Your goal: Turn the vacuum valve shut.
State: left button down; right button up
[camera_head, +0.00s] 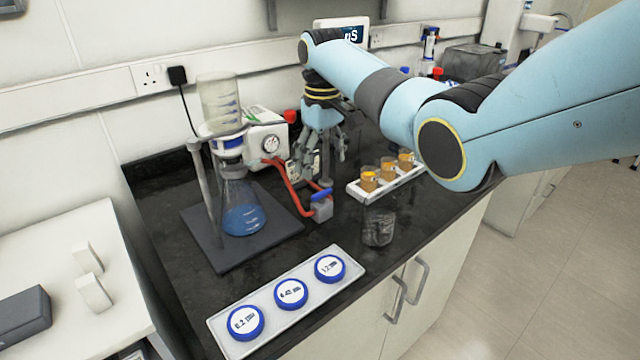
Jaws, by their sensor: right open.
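The vacuum valve (322,209) is a small grey block with a blue handle (321,194) on the black bench, at the end of a red hose (291,190). My right gripper (314,174) is open and points down, just above and behind the valve in this view. It appears empty and apart from the handle. The filter flask (240,208), with blue liquid in it, stands on a dark stand base left of the valve. A white vacuum pump (266,139) with a round gauge is behind the hose. My left gripper is not in view.
A white rack (357,193) with several amber-filled cups stands right of the valve, and an empty glass beaker (378,228) is in front of it. A white tray (224,329) with three blue-rimmed filter discs lies at the front. Bare bench separates valve and tray.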

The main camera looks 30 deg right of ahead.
aim_at(322, 192)
notch_tip(322, 192, down, 6)
jog(key=shift+w+f, duration=0.1)
jog(key=shift+f, duration=0.55)
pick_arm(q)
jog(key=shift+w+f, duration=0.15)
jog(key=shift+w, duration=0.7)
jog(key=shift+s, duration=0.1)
pick_arm(e)
jog(key=c, duration=1.2)
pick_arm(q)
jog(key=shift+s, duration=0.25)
